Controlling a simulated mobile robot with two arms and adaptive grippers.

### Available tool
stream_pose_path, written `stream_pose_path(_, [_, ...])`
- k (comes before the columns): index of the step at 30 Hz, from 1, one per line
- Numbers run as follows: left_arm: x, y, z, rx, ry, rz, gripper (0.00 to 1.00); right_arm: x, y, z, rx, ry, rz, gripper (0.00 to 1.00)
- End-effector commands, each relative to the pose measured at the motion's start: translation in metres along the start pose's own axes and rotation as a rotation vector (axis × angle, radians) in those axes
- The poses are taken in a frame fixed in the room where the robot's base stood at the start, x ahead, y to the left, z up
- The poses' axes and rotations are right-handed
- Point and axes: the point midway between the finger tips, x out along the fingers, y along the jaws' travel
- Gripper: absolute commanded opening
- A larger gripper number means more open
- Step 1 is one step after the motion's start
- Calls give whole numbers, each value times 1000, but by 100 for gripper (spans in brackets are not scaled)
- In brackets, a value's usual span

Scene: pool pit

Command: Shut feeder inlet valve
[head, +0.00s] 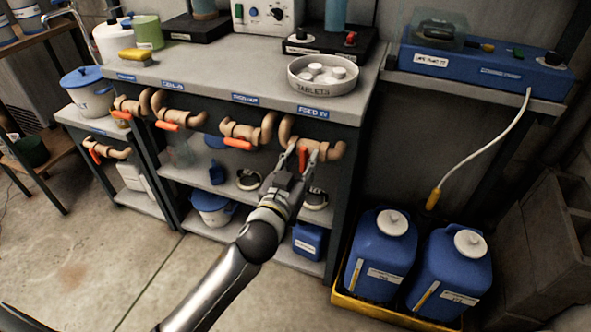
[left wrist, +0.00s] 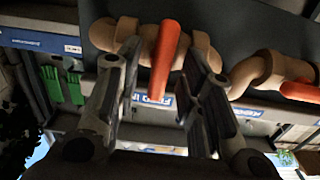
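The feeder inlet valve is the rightmost tan pipe valve (head: 330,150) under the counter edge, below a blue label reading roughly "FEED IN" (head: 314,112). Its orange lever (head: 303,160) points downward, across the pipe. My left gripper (head: 302,150) is open, with one finger on each side of the lever. In the left wrist view the orange lever (left wrist: 165,60) stands between the fingers of the gripper (left wrist: 165,75), with a visible gap on its left; contact on the right cannot be told. My right gripper is not in view.
Several similar valves line the counter to the left, such as one labelled "SIGMAR" or similar (head: 240,132); their orange levers lie roughly along the pipes. A tablet dish (head: 323,88) sits above. Blue jugs (head: 380,260) stand in a yellow tray (head: 395,317) at lower right.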

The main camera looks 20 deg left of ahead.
Motion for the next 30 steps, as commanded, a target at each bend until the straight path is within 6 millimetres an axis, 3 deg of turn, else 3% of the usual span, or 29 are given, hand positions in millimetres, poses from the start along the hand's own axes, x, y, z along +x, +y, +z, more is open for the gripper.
stream_pose_path(5, [-21, 0, 1, -1, -2, 0, 36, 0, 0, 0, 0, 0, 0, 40])
stream_pose_path(18, [-99, 0, 2, -2, -3, 0, 36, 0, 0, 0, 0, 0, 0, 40])
stream_pose_path(24, [-115, 0, 0, 0, 0, -1, 36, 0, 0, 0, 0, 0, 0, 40])
stream_pose_path(30, [-118, 0, 0, 1, 1, -1, 36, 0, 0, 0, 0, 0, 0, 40])
